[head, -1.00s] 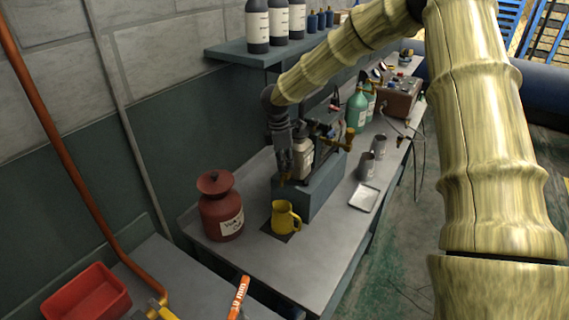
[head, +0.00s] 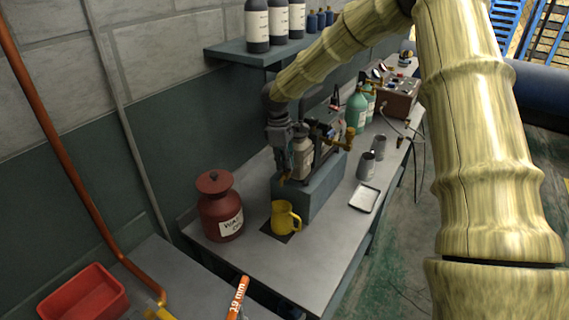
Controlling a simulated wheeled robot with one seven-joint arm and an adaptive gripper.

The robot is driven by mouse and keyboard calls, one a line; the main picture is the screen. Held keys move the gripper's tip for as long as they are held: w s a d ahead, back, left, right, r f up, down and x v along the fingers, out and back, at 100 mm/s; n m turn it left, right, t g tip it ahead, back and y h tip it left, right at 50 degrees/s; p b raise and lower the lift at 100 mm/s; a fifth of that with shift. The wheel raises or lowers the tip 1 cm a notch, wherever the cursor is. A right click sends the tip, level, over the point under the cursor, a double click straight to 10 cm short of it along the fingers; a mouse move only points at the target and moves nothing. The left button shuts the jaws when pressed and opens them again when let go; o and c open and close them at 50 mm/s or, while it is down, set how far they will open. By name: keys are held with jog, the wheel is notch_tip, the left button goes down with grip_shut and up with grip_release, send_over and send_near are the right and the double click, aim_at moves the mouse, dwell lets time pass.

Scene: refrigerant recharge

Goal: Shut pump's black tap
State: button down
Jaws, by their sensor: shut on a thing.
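The pump (head: 303,160) is a pale, upright body with dark and brass fittings, standing on a blue-grey block (head: 322,195) on the bench. A small brass outlet (head: 282,181) shows at its front left, above a yellow jug (head: 284,217). My gripper (head: 284,170) points down at the pump's left front, just above this outlet. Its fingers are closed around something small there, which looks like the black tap. The tap itself is hidden by the dark fingers, so I cannot see its angle.
A dark red can (head: 220,208) stands left of the jug. Metal cups (head: 366,166) and a shallow tray (head: 364,199) are to the right of the block. Behind are green bottles (head: 356,110) and a wall shelf (head: 237,55) with dark bottles.

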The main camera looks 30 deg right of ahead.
dwell(0.3)
jog(key=shift+d+m, duration=0.1)
jog(key=shift+m, duration=0.9)
jog(key=c, duration=1.4)
grip_release()
jog(key=shift+c, duration=0.2)
jog(key=shift+r, duration=0.1)
jog(key=shift+w+r, duration=0.1)
jog(key=shift+w, duration=0.05)
jog(key=shift+c, duration=0.3)
